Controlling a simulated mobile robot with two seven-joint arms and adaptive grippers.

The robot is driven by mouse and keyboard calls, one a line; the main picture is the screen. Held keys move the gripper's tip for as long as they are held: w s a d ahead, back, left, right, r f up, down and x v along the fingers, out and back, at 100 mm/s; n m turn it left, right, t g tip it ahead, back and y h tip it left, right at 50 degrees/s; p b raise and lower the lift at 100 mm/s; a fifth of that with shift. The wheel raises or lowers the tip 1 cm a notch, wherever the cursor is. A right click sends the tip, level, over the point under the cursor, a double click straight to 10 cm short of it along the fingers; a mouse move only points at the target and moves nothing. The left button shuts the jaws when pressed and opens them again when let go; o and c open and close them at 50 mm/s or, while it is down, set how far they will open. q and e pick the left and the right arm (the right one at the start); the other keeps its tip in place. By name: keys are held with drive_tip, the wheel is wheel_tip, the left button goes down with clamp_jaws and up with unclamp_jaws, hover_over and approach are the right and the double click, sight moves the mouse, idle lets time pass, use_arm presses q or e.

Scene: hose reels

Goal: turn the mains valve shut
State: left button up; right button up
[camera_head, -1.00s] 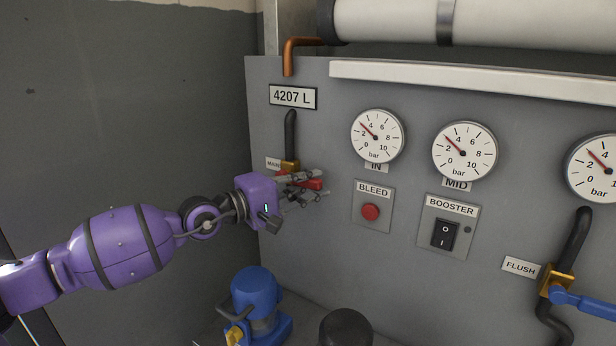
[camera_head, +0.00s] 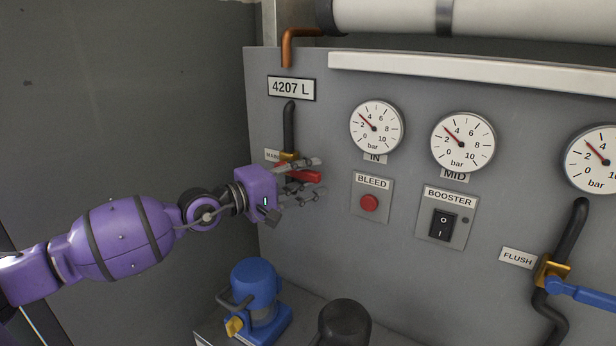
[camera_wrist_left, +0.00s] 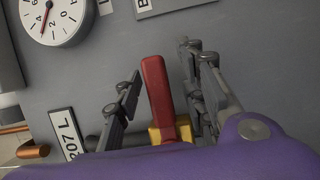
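The mains valve has a red lever handle (camera_head: 305,176) on a brass body (camera_head: 289,157), under a dark vertical pipe at the panel's left. The lever points right, across the pipe. Its label is partly hidden behind my gripper. My left gripper (camera_head: 312,179) is at the lever with fingers spread above and below it. In the left wrist view, the red lever (camera_wrist_left: 157,88) stands between the open fingers (camera_wrist_left: 162,85), with a visible gap on each side. The brass body (camera_wrist_left: 178,133) shows at the lever's base, partly hidden by my purple wrist. My right gripper is not in view.
Right of the valve are pressure gauges (camera_head: 376,128), a red BLEED button (camera_head: 369,203) and a BOOSTER switch (camera_head: 443,225). A blue FLUSH lever (camera_head: 585,294) is at far right. A blue pump-like unit (camera_head: 256,287) and a dark rounded object (camera_head: 345,322) stand below.

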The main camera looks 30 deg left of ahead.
use_arm(q)
drive_tip(key=shift+s+a, duration=0.4)
drive_tip(key=shift+s, duration=0.1)
drive_tip(key=v, duration=1)
drive_tip(key=shift+s, duration=0.4)
idle(0.4)
